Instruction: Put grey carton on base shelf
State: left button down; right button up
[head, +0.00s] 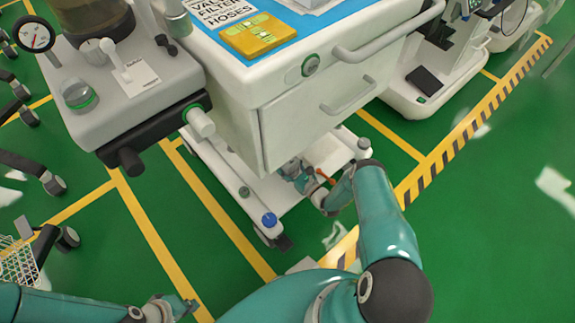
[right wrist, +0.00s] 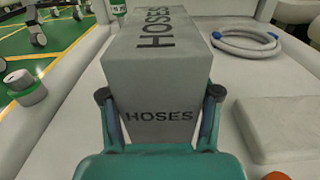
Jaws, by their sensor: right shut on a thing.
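The grey carton (right wrist: 155,85), marked HOSES, fills the middle of the right wrist view. My right gripper (right wrist: 160,105) is shut on its near end, one finger along each side. The carton is over the white base shelf (right wrist: 75,110); I cannot tell whether its underside touches. In the head view my right gripper (head: 297,174) reaches in under the cart's drawer to the base shelf (head: 233,180), and the carton is hidden or too small to make out. My left gripper (head: 178,306) is low at the left, away from the cart; its finger opening is unclear.
On the shelf, a coiled grey hose (right wrist: 245,43) with blue ends lies beyond the carton to the right, and a pale flat pack (right wrist: 280,125) lies nearer. The drawer body (head: 300,125) overhangs the shelf. A yellow box (head: 258,36) lies on the cart top.

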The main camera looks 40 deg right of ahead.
jog(key=shift+f, duration=0.1)
jog(key=o, duration=1.5)
jog(key=shift+c, duration=0.2)
jog(key=s+d+p, duration=0.1)
jog(key=s, duration=1.1)
jog(key=shift+p, duration=0.3)
